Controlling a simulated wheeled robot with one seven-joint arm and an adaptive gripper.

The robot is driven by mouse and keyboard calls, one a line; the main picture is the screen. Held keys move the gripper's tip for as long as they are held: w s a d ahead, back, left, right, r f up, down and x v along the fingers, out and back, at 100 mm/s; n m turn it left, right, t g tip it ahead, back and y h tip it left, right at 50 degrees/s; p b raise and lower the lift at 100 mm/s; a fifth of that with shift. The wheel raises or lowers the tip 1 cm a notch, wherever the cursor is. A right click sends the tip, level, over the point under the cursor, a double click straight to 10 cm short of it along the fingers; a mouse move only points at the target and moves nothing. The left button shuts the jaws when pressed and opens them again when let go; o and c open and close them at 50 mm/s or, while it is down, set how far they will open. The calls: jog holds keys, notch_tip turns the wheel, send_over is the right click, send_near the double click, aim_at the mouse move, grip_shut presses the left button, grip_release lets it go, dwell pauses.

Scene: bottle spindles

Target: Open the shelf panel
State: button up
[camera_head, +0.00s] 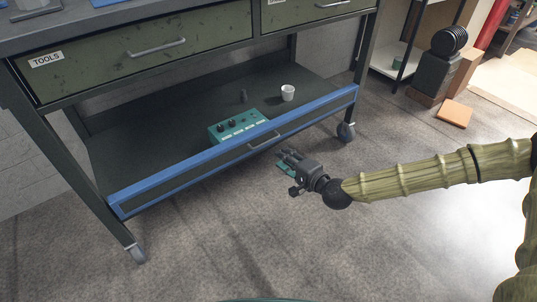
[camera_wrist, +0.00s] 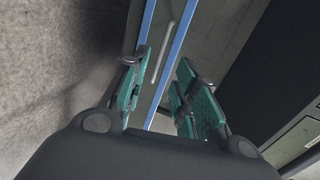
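The shelf panel (camera_head: 190,173) is a long dark strip framed in blue along the front of the workbench's lower shelf. It stands upright, with a thin grey bar handle (camera_head: 264,141) right of its middle. My gripper (camera_head: 284,158) is just in front of the panel, near the handle, at the end of my arm. In the wrist view the panel (camera_wrist: 148,98) and its bar handle (camera_wrist: 163,52) show beyond and between the two teal fingers (camera_wrist: 158,95). The fingers are apart with nothing held between them. I cannot tell whether a fingertip touches the handle.
On the lower shelf (camera_head: 145,131) stand a teal control box (camera_head: 237,126), a white cup (camera_head: 288,92) and a small dark object (camera_head: 243,96). Above are green drawers, one labelled TOOLS (camera_head: 140,45). Wheeled legs flank the panel. Open floor (camera_head: 260,240) lies in front.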

jog(key=w+d+b+x, duration=0.1)
jog(key=b+x, duration=0.4)
jog(key=x, duration=0.6)
jog(key=shift+r+t, duration=0.2)
jog(key=shift+t, duration=0.1)
jog(key=shift+c, duration=0.2)
grip_shut()
